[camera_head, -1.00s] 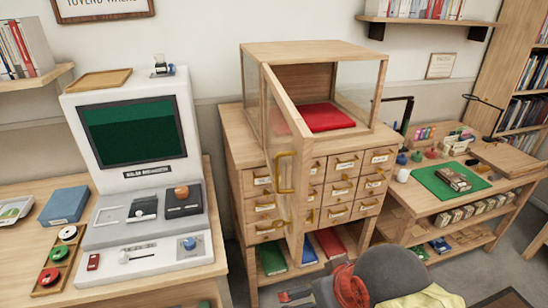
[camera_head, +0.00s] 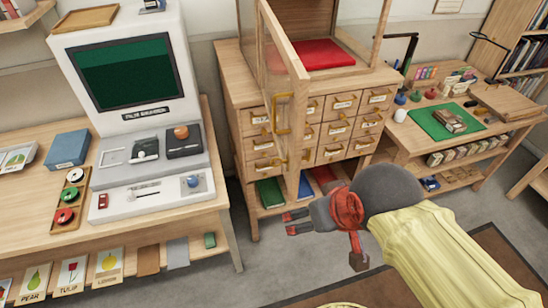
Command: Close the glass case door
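The glass case (camera_head: 377,32) stands on a wooden drawer cabinet, with a red cushion (camera_head: 328,54) inside. Its wood-framed glass door (camera_head: 297,68) stands open, swung out toward me and seen at a steep angle in front of the drawers. A brass handle (camera_head: 282,113) is on the door. My gripper (camera_head: 292,222) is low in front of the cabinet, below the door's lower end in the picture, with its fingers pointing left. The two red-and-dark fingers are apart with nothing between them. It appears clear of the door and handle.
A white console (camera_head: 150,190) with a green screen stands on a wooden table at left. A low table with a green mat (camera_head: 425,122) and small items is at right. Books lie on the cabinet's bottom shelf. Grey floor (camera_head: 265,265) is free in front.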

